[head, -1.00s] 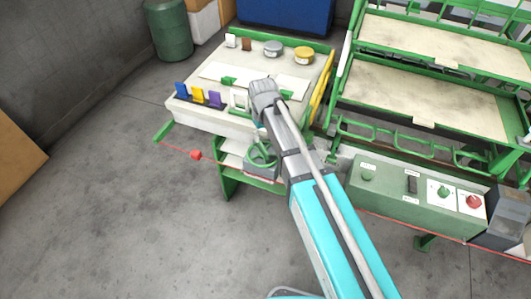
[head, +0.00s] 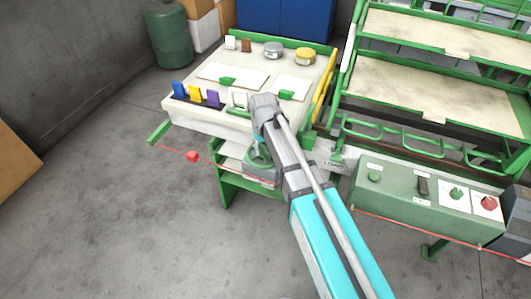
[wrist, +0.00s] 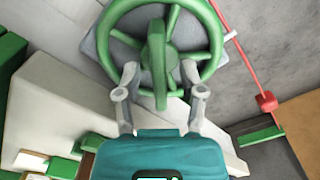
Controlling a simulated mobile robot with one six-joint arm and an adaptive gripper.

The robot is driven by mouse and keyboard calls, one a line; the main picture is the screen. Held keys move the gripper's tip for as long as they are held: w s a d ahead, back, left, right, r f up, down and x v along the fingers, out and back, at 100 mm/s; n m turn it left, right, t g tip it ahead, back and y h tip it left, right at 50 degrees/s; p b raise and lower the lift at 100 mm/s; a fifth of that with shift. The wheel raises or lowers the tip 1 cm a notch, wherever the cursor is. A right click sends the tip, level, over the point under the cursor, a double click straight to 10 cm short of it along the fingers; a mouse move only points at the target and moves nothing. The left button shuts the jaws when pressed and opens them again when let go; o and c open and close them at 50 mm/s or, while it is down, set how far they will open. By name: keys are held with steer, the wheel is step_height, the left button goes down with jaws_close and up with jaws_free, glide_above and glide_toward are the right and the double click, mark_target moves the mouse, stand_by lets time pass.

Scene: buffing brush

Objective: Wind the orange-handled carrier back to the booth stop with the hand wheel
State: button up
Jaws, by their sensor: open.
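The green hand wheel (wrist: 205,40) fills the top of the wrist view, on a grey mount. A thick green grip (wrist: 157,60) stands out from it toward the camera. My gripper (wrist: 160,73) is open, with one grey finger on each side of this grip. I cannot tell whether either finger touches it. In the head view the wheel (head: 257,160) is mostly hidden behind my arm, and my fingers are hidden. I cannot make out the orange-handled carrier in either view.
A red cord with a red tag (head: 193,156) runs past the wheel. A cream worktop (head: 205,120) with cards and tins stands behind. A green control box (head: 400,195) with knobs and a red button is at the right. Open floor lies left.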

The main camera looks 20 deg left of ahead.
steer(key=shift+f, duration=0.25)
jaws_close()
steer(key=shift+d, duration=0.25)
steer(key=shift+a, duration=0.15)
